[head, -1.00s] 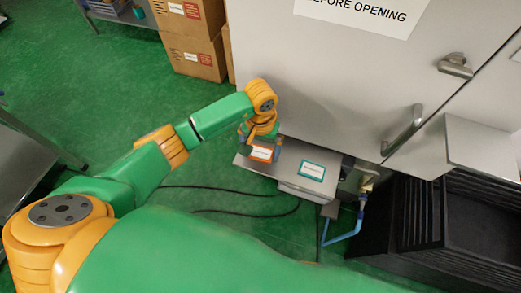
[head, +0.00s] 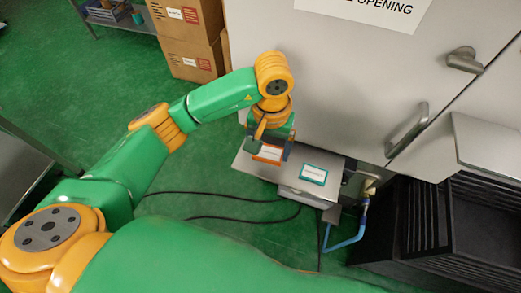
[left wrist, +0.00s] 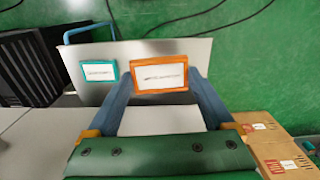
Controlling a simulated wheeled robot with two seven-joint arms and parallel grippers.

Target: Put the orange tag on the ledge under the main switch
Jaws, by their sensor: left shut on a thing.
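The orange tag (head: 268,153), an orange frame with a white label, is between the fingertips of my left gripper (head: 270,148). In the left wrist view the orange tag (left wrist: 163,86) spans the gap between the two blue-grey fingers, with its label facing the camera. A grey metal ledge (head: 247,166) lies below and behind it; whether the tag touches it I cannot tell. A teal tag (head: 314,174) lies on the right part of this ledge area and also shows in the left wrist view (left wrist: 86,73). I cannot make out the main switch. My right gripper is not in view.
A grey cabinet (head: 340,75) with door handles (head: 408,130) rises behind the ledge. A black crate (head: 425,215) and a blue hose (head: 347,241) are at the right. Cardboard boxes (head: 190,40) stand at the back. Black cables cross the green floor.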

